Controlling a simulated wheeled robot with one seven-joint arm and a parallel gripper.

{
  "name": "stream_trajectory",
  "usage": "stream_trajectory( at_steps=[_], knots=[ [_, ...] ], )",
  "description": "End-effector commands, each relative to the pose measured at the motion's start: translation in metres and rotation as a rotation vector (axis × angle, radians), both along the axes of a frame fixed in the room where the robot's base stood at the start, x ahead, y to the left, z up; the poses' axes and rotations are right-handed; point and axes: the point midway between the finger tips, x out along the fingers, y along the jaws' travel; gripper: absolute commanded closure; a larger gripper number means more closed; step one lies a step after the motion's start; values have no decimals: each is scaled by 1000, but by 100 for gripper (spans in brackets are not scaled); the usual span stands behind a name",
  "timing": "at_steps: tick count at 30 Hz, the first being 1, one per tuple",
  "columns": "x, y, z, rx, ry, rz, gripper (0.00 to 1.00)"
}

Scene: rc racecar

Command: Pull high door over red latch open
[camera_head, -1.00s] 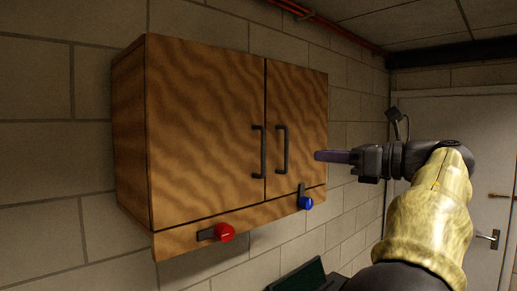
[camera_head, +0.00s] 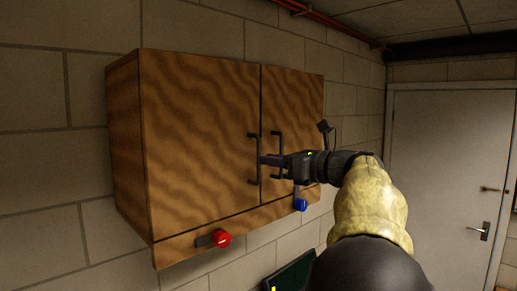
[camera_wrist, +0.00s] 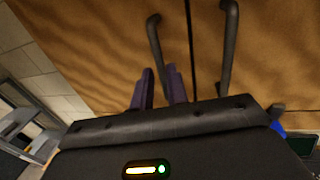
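The high door over the red latch is the left wooden cabinet door (camera_head: 200,130); it looks closed. Its dark upright handle (camera_head: 254,158) is at its right edge and also shows in the wrist view (camera_wrist: 155,35). The red latch (camera_head: 223,239) is on the strip below, its dark lever lying sideways. My gripper (camera_head: 264,160) is at this handle in the head view. In the wrist view its two purple fingers (camera_wrist: 159,82) are apart, and the handle runs down into the gap between them. The handle's lower part is hidden, so contact cannot be told.
The right door (camera_head: 298,95) is closed, with its own handle (camera_wrist: 228,45) close beside my gripper. A blue latch (camera_head: 301,204) has its lever upright below it. A brick wall is behind the cabinet, and a grey room door (camera_head: 440,170) is at the right.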

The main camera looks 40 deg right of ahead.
Motion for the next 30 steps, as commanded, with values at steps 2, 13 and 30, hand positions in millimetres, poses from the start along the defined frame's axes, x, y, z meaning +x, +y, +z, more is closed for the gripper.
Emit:
stream_trajectory(
  at_steps=[2,13,30],
  knots=[
    [14,5,4,3,2,4,84],
    [42,12,0,1,0,0,84],
    [42,13,-1,1,0,-1,100]
  ],
)
